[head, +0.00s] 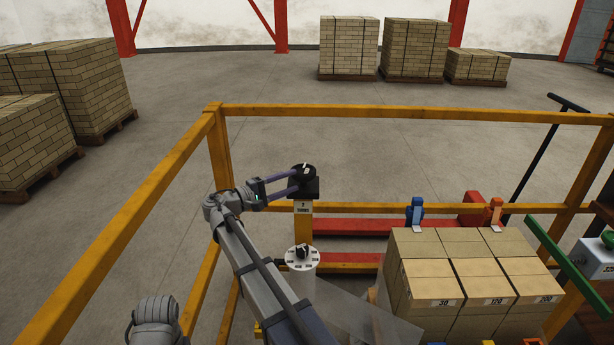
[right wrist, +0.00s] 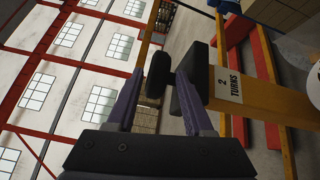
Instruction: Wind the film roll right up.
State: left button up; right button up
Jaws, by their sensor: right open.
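A white roll (head: 302,256) stands in the head view, with a marked dial and black knob on top. A clear film sheet (head: 365,312) spreads to its lower right. Behind it, a yellow post (head: 303,225) carries a black dial knob (head: 305,171) with a white mark. The post's label (right wrist: 229,86) reads 2 TURNS in the right wrist view. My right gripper (head: 298,185) is open at this knob. In the right wrist view the black knob (right wrist: 158,73) shows between the fingertips; contact cannot be told. My left gripper is out of view.
A yellow rail (head: 400,112) fences the area. A green bar (head: 565,258) lies at far right. Brick pallets stand beyond the rail on open floor.

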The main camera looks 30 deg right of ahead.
aim_at(308, 176)
jog(key=d, duration=0.7)
jog(key=shift+w, duration=0.3)
grip_shut()
